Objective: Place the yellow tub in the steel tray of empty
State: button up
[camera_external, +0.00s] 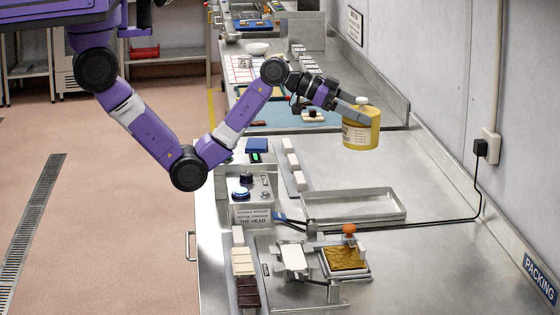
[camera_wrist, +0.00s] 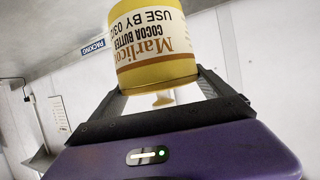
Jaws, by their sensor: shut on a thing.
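The yellow tub (camera_external: 361,133) has a printed label and a pale knobbed lid. My gripper (camera_external: 362,115) is shut on it and holds it in the air above the steel bench, near the wall. In the wrist view the tub (camera_wrist: 152,45) sits between the fingers, with its label upside down reading "Cocoa Butter". The empty steel tray (camera_external: 352,206) is a shallow rectangular tray lying on the bench, lower in the picture than the tub. The tub is clear of the tray.
A control box (camera_external: 253,203) with a blue button stands left of the tray. A mould fixture (camera_external: 345,258) with a brown slab is in front. A black cable (camera_external: 440,220) runs right of the tray to a wall socket. White blocks (camera_external: 292,163) lie on a strip behind.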

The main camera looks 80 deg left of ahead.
jog(key=shift+s+a+r+n+y, duration=0.2)
jog(key=shift+a+y, duration=0.1)
jog(key=shift+a, duration=0.3)
jog(key=shift+s+a+r+n+y, duration=0.1)
jog(key=shift+a+r+n+y, duration=0.15)
jog(key=shift+a, duration=0.3)
notch_tip(320, 180, down, 20)
jog(key=shift+a+f+p, duration=0.1)
jog(key=shift+p, duration=0.75)
jog(key=shift+f, duration=0.15)
jog(key=o, duration=1.8)
